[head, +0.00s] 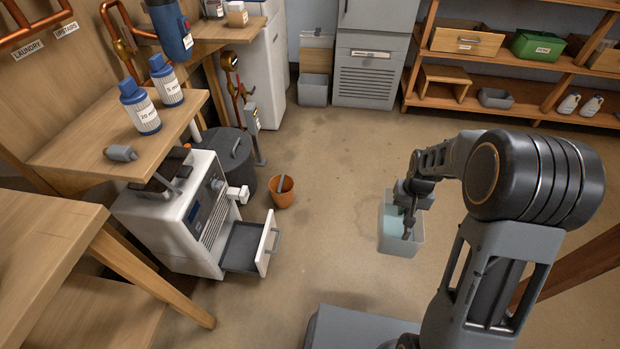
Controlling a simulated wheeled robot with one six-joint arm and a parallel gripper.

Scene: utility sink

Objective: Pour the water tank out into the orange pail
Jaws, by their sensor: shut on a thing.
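The water tank (392,244) is a pale, grey-blue open bin at the right of centre in the head view, with teal water visible inside. My gripper (408,222) reaches down at the tank and is shut on it, with its fingers partly inside the tank's outline. The tank looks about upright; I cannot tell whether its base touches the floor. The orange pail (281,198) stands on the floor to the left of the tank, clearly apart from it. My arm hides part of the tank's right side.
A white machine (168,235) stands at the left with its grey drawer (245,246) pulled out near the pail. Wooden shelves (560,85) line the back right. The floor between pail and tank is clear.

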